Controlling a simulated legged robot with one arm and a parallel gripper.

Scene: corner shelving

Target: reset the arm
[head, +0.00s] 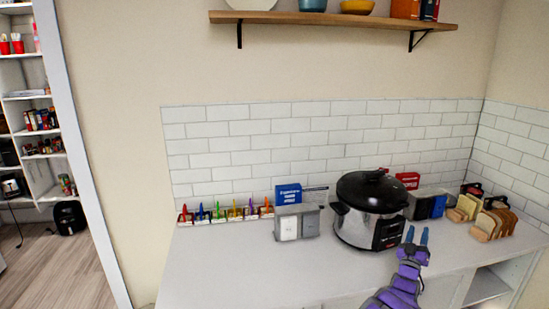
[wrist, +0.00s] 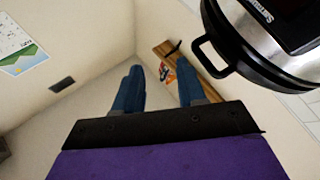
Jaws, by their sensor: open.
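My gripper (head: 417,237) is at the lower right of the head view, over the counter and just right of the slow cooker. Its two blue fingers stand apart with nothing between them, and my purple arm runs down to the bottom edge. In the wrist view my gripper (wrist: 157,88) shows its blue fingers spread wide and empty. The slow cooker (wrist: 285,70) fills the upper right of that view, with its handle near the right finger. I cannot tell the exact gap between them.
The white counter (head: 230,270) is clear at front left. The slow cooker (head: 352,222) stands near its middle. Several coloured items in a rack (head: 225,214), a grey box (head: 297,223) and bread slices in holders (head: 490,223) line the back. A wooden shelf (head: 330,20) hangs above.

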